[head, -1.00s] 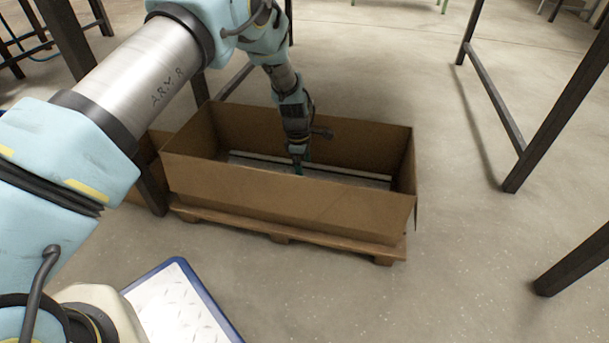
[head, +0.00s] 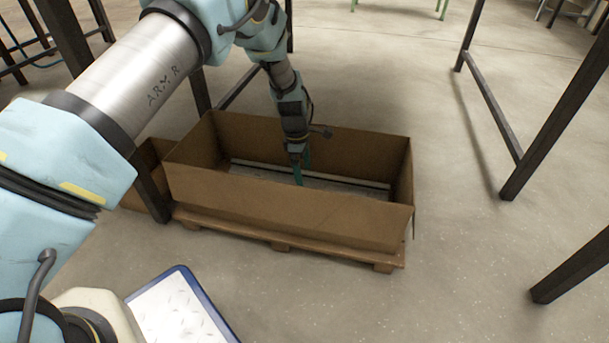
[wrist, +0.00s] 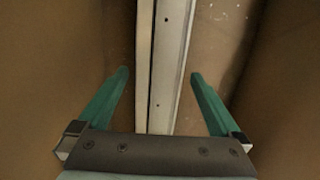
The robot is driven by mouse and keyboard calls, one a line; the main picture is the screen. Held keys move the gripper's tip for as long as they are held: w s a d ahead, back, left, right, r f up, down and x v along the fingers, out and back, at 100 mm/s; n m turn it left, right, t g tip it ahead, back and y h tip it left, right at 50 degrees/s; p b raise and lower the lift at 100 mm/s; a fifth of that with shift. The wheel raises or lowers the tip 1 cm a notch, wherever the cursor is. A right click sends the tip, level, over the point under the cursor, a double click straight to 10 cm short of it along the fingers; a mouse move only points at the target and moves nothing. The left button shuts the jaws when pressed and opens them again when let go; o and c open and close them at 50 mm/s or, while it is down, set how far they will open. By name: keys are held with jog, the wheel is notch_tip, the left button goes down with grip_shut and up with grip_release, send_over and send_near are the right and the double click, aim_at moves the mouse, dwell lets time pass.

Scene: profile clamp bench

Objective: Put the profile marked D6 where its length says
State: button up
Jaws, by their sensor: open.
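A long pale metal profile (wrist: 173,60) with small dark holes lies on the floor of a cardboard box. A second pale strip (wrist: 144,60) runs along its left side across a dark gap; I cannot tell whether it is a separate piece. In the head view, a long pale strip (head: 340,178) shows inside the box. No D6 mark can be read. My gripper (wrist: 160,82) is open and empty, with its teal fingers on either side of the strips. In the head view, my gripper (head: 299,179) points down inside the box, partly above its front wall.
The cardboard box (head: 290,207) stands on a wooden pallet (head: 285,245), its walls close around my gripper. Dark table legs (head: 150,190) stand at its left, and more dark frames (head: 555,125) stand at the right.

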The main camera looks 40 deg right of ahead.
notch_tip(320, 180, up, 9)
jog(key=p, duration=0.3)
jog(key=shift+w+a+f+p, duration=0.2)
jog(key=shift+w+a+p, duration=0.1)
jog(key=shift+w, duration=0.1)
jog(key=shift+s, duration=0.1)
